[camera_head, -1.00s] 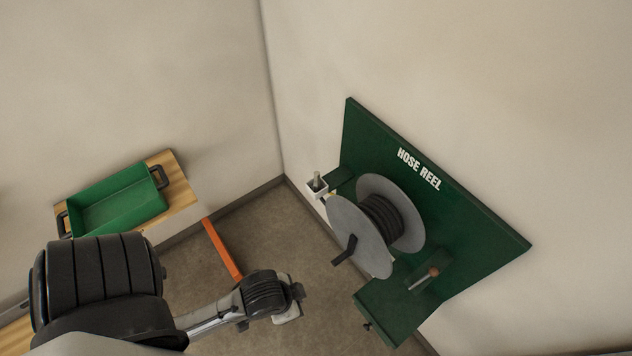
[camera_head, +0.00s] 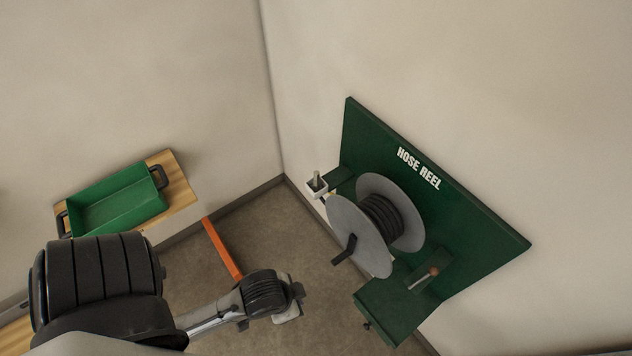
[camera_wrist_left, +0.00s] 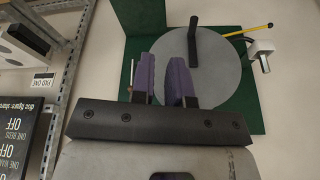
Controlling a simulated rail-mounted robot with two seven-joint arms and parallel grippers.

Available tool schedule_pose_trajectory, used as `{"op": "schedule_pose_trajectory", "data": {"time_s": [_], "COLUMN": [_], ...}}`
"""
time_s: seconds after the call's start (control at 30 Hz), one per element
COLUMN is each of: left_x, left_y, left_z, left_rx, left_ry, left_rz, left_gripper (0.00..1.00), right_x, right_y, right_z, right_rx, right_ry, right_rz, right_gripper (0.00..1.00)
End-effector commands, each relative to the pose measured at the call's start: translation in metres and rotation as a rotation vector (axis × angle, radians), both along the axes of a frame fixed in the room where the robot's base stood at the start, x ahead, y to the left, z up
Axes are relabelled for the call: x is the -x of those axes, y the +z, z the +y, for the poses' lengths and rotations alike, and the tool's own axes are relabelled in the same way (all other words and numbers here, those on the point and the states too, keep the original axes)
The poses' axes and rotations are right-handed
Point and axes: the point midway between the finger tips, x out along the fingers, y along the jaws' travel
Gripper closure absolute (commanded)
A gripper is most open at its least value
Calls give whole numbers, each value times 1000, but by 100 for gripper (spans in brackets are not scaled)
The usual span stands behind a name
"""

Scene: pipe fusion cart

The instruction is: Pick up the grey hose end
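A short grey cylinder (camera_head: 317,179) stands upright in a small white holder (camera_head: 316,191) at the left edge of the hose reel board. Both also show at the upper right of the left wrist view, the cylinder (camera_wrist_left: 265,64) beside the holder (camera_wrist_left: 259,48). I cannot tell for sure that this is the hose end. Dark hose (camera_head: 382,217) is wound on the grey reel (camera_head: 357,237). My left gripper (camera_wrist_left: 165,62) has two purple fingers apart with nothing between them, in front of the reel disc. In the head view its fingers are hidden. My right gripper is not in view.
The green board (camera_head: 470,215) is on the right wall. A black crank (camera_head: 345,250) sticks out from the reel. A thin yellow rod (camera_wrist_left: 248,32) lies near the holder. A green tray (camera_head: 118,203) stands on a wooden top at left. Shelving (camera_wrist_left: 62,70) is at the left wrist view's left.

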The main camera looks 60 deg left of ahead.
Motion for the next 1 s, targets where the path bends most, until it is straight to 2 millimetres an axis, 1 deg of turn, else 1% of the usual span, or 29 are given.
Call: {"op": "schedule_pose_trajectory", "data": {"time_s": [0.03, 0.07, 0.43, 0.63, 0.7, 0.77, 0.87, 0.97, 1.0], "left_x": [0, 0, 0, 0, -5, -15, -46, -91, -111], "left_y": [0, 0, 0, 0, 0, 0, 6, 20, 29], "left_z": [0, 0, 0, 0, 0, 0, 1, 7, 9], "left_rx": [0, 0, 0, 0, 0, 0, -5, -26, -38], "left_ry": [0, 0, 0, 0, 0, 0, -2, -14, -21], "left_rz": [0, 0, 0, 0, -10, -36, -114, -237, -294], "left_gripper": [80, 77, 42, 42, 42, 42, 42, 42, 42], "right_x": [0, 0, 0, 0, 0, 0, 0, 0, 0], "right_y": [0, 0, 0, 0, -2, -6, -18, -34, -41], "right_z": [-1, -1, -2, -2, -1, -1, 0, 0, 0], "right_rx": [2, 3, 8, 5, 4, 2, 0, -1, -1], "right_ry": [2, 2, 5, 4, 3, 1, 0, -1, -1], "right_rz": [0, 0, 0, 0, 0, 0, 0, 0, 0], "right_gripper": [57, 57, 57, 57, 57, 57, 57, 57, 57]}}
